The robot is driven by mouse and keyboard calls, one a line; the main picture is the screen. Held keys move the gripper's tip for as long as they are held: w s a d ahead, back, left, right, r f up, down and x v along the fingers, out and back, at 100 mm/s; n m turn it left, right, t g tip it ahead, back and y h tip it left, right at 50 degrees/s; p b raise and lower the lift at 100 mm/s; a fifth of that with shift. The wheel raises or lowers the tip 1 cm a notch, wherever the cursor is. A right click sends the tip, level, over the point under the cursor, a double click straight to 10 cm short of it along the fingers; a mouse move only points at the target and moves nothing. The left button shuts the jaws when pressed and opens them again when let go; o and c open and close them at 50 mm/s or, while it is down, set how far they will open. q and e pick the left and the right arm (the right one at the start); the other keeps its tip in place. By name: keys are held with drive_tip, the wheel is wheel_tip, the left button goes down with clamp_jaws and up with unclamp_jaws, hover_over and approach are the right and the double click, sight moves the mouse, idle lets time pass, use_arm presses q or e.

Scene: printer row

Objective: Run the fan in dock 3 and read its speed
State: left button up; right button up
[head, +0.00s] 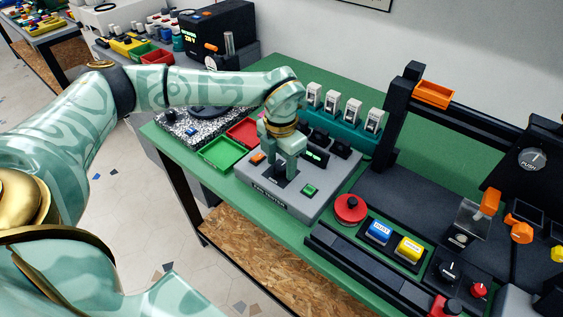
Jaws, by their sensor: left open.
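The grey fan tester box (292,203) stands on the green table, its front label partly readable. It has an orange button (257,158), a green button (310,190) and a small display with green digits (315,155), too small to read. Dark block-like parts (340,146) line its back; I cannot tell which is dock 3 or whether a fan sits there. My left gripper (283,178) is open, pointing down over the middle of the tester, close above a dark area on its top. The gripper and wrist hide part of the panel. My right gripper is out of view.
Green tray (221,153) and red tray (244,131) lie left of the tester. A teal rack (349,131) with several white-faced parts stands behind. At right is a black printer frame (392,120), with a red knob (350,209), blue button (379,232) and yellow button (409,249).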

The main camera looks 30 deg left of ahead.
use_arm(q)
drive_tip(key=c, duration=1)
drive_tip(key=shift+r, duration=0.1)
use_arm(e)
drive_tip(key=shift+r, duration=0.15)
use_arm(q)
drive_tip(key=shift+r+m+p, duration=0.15)
drive_tip(key=shift+m+p, duration=0.65)
drive_tip(key=shift+p, duration=0.25)
drive_tip(key=m+p, duration=0.3)
drive_tip(key=shift+r+m, duration=0.1)
drive_tip(key=shift+m, duration=0.2)
drive_tip(key=m+p, duration=0.3)
drive_tip(key=shift+w+f+m+p, duration=0.15)
drive_tip(key=shift+m+p, duration=0.35)
drive_tip(key=shift+m, duration=0.45)
drive_tip(key=shift+s+f+m+p, duration=0.1)
drive_tip(key=shift+m+p, duration=0.4)
drive_tip(key=shift+m, duration=0.45)
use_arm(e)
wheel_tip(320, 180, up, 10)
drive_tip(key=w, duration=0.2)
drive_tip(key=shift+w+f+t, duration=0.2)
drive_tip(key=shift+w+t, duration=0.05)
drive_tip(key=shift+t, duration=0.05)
